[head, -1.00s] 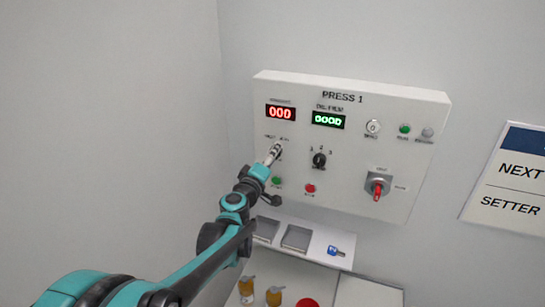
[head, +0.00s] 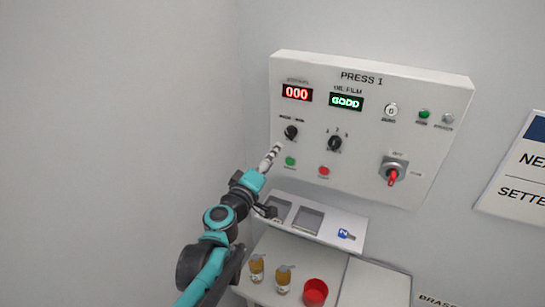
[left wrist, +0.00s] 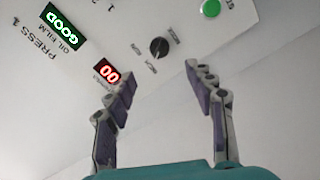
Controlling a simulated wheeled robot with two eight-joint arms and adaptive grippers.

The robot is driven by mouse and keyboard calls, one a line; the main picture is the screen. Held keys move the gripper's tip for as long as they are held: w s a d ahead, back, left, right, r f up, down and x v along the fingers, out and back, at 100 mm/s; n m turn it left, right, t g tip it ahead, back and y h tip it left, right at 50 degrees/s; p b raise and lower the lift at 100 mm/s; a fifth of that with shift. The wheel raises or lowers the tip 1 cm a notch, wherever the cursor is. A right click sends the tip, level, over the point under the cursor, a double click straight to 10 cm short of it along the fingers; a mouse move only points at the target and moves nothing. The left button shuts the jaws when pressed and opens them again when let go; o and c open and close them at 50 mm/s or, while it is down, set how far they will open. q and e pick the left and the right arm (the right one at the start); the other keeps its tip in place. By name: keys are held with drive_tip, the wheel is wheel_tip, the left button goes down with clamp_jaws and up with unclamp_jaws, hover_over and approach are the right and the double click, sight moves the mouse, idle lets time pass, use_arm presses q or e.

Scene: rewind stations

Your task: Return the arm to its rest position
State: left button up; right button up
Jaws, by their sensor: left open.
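My left arm is teal and black and comes in from the bottom of the head view. Its gripper (head: 270,156) is in front of the lower left of the PRESS 1 panel (head: 440,110), close to a black selector knob (head: 290,132). In the left wrist view the two fingers of the gripper (left wrist: 166,90) are spread wide with nothing between them. The knob (left wrist: 159,48) shows beyond the fingertips, apart from them. My right gripper is not in view.
Below the panel, a white shelf (head: 350,222) has two recessed trays and a blue key (head: 346,234). A sign (head: 520,180) hangs at right. The space left of the arm is clear.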

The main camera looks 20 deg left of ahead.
use_arm(q)
drive_tip(key=s+d+f+m+g+h+b, duration=0.1)
drive_tip(key=s+d+f+m+g+b, duration=0.15)
drive_tip(key=d+f+b, duration=0.35)
drive_tip(key=s+d+f+m+g+h+b, duration=0.2)
drive_tip(key=s+d+f+m, duration=0.15)
drive_tip(key=f, duration=0.55)
drive_tip(key=s+d+f+m+g+h+b, duration=0.1)
drive_tip(key=s+d+f+m+g+b, duration=0.1)
drive_tip(key=s+d+f+m+b, duration=0.4)
drive_tip(key=s+a+f+g+y+b, duration=0.2)
drive_tip(key=s+a+f, duration=0.1)
drive_tip(key=f, duration=0.4)
drive_tip(key=s+a+f+m+g+y+b, duration=0.1)
drive_tip(key=s+a+f+g+y+b, duration=0.1)
drive_tip(key=s+f, duration=0.3)
wheel_tip(320, 180, down, 3)
drive_tip(key=shift+s+a+b, duration=0.2)
drive_tip(key=shift+a+b, duration=0.2)
drive_tip(key=shift+a, duration=0.3)
